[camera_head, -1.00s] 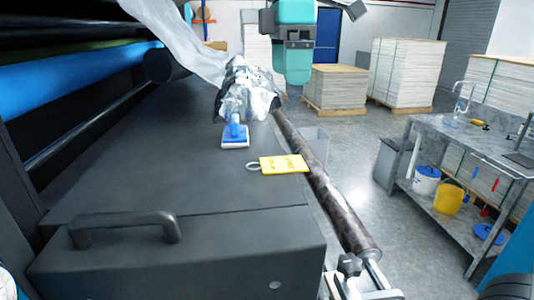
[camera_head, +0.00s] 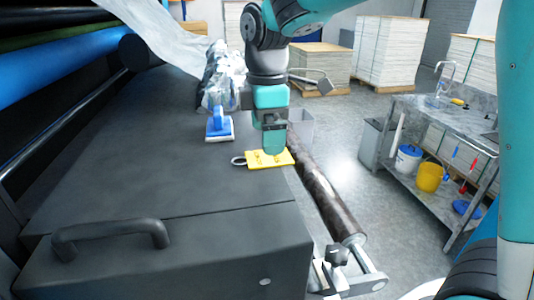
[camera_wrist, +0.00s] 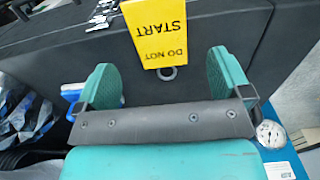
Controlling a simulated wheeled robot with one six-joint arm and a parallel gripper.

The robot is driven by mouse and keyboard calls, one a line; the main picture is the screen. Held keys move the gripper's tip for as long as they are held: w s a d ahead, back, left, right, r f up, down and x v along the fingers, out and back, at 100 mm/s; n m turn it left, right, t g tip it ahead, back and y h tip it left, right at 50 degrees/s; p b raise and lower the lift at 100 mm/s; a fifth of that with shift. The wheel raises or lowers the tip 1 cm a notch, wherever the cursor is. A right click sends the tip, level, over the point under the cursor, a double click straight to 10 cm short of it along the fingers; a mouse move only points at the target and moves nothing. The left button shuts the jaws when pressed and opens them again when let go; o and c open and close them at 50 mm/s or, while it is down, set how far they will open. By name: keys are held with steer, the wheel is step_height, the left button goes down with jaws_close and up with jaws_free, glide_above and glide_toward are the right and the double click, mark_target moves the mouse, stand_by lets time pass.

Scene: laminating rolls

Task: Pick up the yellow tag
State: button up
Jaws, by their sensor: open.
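The yellow tag (camera_head: 270,159) lies flat on the dark machine top near its right edge, with its ring at the left end. In the wrist view the tag (camera_wrist: 157,32) reads "DO NOT START" upside down, and its ring is toward my gripper. My gripper (camera_head: 273,148) hangs over the tag, pointing down, and covers part of its back edge in the head view. In the wrist view my gripper (camera_wrist: 164,68) has its two green fingers wide apart, with the ring between them and nothing held. I cannot tell the remaining height above the tag.
A dark roller (camera_head: 328,198) runs along the right edge. A black handle (camera_head: 110,235) rises at the front. The machine top left of the tag is clear.

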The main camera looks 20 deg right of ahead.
mark_target(261, 159)
steer(key=shift+f+p, duration=0.65)
steer(key=shift+f, duration=1.4)
steer(key=shift+f, duration=0.1)
steer(key=shift+c, duration=0.3)
steer(key=c, duration=1)
